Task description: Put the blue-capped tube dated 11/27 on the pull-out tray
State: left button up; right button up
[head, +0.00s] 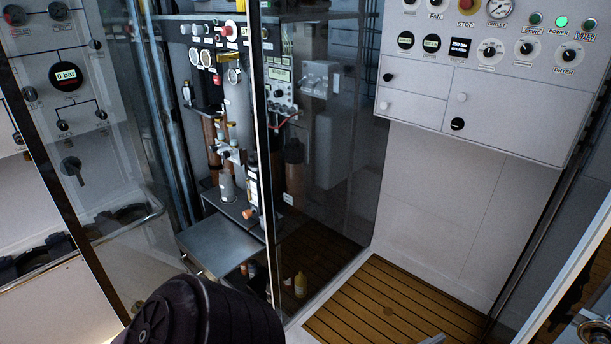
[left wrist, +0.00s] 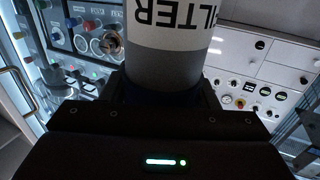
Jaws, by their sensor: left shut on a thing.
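My left gripper (left wrist: 164,98) is shut on a grey tube with a white band (left wrist: 166,62) in the left wrist view. The band carries the word FILTER, upside down. A dark blue part shows low between the jaws; I cannot tell if it is the cap, and no date is readable. The pull-out tray (head: 222,246) is a flat, bare grey metal plate low at the front of the cabinet in the head view. The held tube is apart from it. Neither gripper shows in the head view.
A glass pane (head: 325,120) with a dark upright edge stands right of the tray. Gauges, valves and cylinders fill the cabinet above it. A yellow bottle (head: 300,285) stands low behind the glass. A white control panel (head: 475,75) hangs at right. The slatted wooden floor (head: 390,300) is mostly clear.

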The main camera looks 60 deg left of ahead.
aim_at(220, 252)
jog(key=j+u, duration=0.15)
jog(key=u, duration=0.35)
jog(key=i+u, duration=0.1)
jog(key=u, duration=0.4)
jog(key=i+j+u, duration=0.1)
jog(key=u, duration=0.4)
jog(key=i+u, duration=0.1)
jog(key=u, duration=0.4)
jog(key=i+u, duration=0.1)
jog(key=i, duration=0.8)
